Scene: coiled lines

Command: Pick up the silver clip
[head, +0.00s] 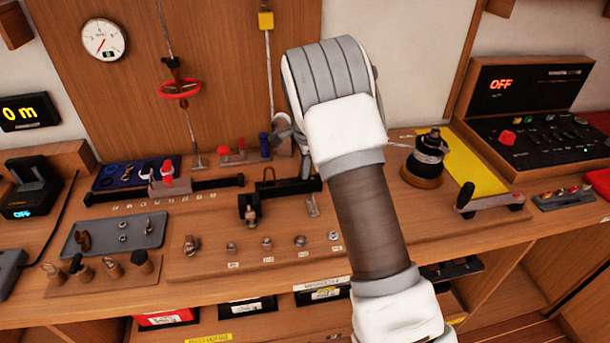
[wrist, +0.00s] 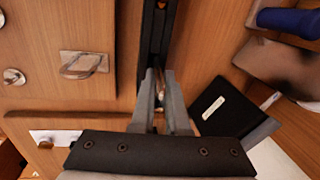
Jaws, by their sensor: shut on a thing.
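My gripper (wrist: 160,78) is shut on a small pale, silvery piece (wrist: 160,92) in the wrist view. It appears to be the silver clip, though the fingers hide most of it. A long black rail lies just beyond the fingertips. I cannot tell whether the piece touches it. In the head view my own arm hides the fingertips and the held piece.
Several metal fittings stand on the wooden board, including one fitting (head: 300,241). A grey tray (head: 105,245) lies left. A black spool (head: 428,160) and yellow sheet (head: 470,165) are right of my arm. A blue handle (wrist: 290,22) is near the gripper.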

